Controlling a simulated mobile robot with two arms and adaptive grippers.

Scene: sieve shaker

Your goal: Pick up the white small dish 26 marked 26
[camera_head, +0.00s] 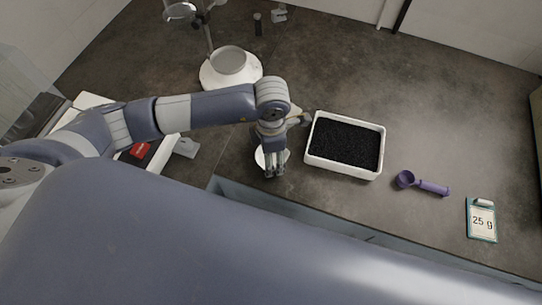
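The white small dish (260,157) sits on the dark worktop near its front edge, left of the black-filled tray. My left gripper (274,173) points down over the dish and covers much of it. Its fingers look close together, but whether they are open or shut on the rim cannot be told. The number 26 is not visible on the dish. My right gripper is not in view.
A white tray (342,171) of black granules stands just right of my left gripper. A white-based stand (214,80) with a round pan is behind. The back right worktop is clear.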

